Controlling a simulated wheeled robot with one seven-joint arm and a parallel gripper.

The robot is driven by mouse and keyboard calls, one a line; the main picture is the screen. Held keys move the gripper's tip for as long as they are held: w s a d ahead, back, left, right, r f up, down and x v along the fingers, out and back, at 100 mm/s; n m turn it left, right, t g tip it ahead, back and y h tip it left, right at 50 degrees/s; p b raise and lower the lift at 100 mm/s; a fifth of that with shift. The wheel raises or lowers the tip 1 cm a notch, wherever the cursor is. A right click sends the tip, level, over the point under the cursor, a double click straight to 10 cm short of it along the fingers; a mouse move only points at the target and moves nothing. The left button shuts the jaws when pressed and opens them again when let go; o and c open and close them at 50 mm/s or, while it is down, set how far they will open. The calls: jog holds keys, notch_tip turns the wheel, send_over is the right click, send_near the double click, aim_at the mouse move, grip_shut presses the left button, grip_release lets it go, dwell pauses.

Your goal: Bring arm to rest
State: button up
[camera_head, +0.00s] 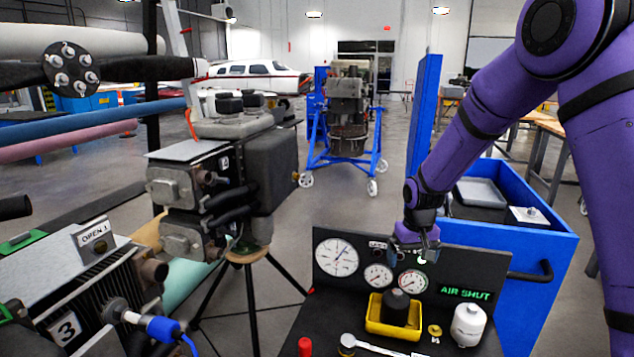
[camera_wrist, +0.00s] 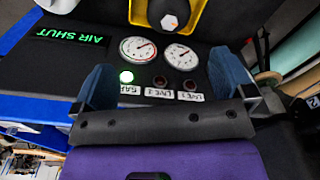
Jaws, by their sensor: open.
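My purple arm (camera_head: 480,125) reaches down from the upper right in the head view. My gripper (camera_head: 422,256) is just in front of the upper part of the black gauge panel (camera_head: 330,267), near the gauges. In the wrist view my gripper (camera_wrist: 172,92) shows two blue fingers spread apart with nothing between them. I cannot tell whether the fingers touch the panel.
A yellow tray (camera_head: 372,324) holding a dark part, a white bottle (camera_head: 468,325) and a red cap (camera_head: 305,347) are on the bench below the panel. A blue cart (camera_head: 540,262) stands at right. An engine on a tripod (camera_head: 270,165) stands at left.

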jog(key=s+d+r+t, duration=0.1)
jog(key=s+d+r, duration=0.1)
jog(key=s+r, duration=0.65)
jog(key=s+d+r+t, duration=0.1)
jog(key=s+r, duration=0.5)
jog(key=r, duration=0.5)
jog(key=s+d+r+t, duration=0.1)
jog(key=s+r, duration=0.2)
jog(key=s, duration=0.7)
jog(key=s+d+r+m+t, duration=0.1)
jog(key=s+r, duration=0.2)
jog(key=s, duration=0.7)
jog(key=shift+s+d+r, duration=0.15)
jog(key=shift+s+d, duration=0.1)
jog(key=shift+s, duration=0.1)
